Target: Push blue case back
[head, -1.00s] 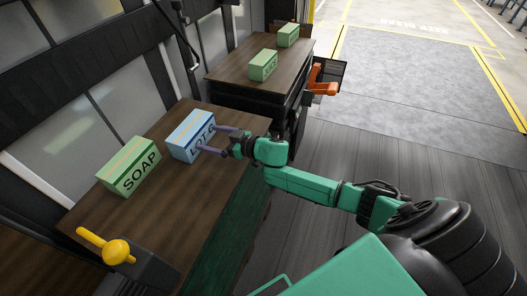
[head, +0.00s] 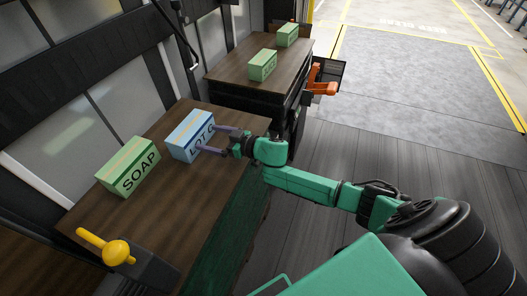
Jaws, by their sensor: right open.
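The blue case (head: 188,134) stands on the near wooden table, with a tan stripe along its top and dark lettering on its front, partly hidden by a finger. My right gripper (head: 212,140) comes in from the right with its two fingers spread apart. The fingertips are at the case's lettered front, and it looks like they touch it, though a small gap cannot be ruled out. Nothing sits between the fingers. My left gripper is not in view.
A green SOAP case (head: 128,166) stands just left of the blue case. The near table (head: 185,208) is bare in front of them. A black wall frame runs behind. A yellow knob (head: 117,251) is at lower left. A farther table (head: 232,76) holds two green cases.

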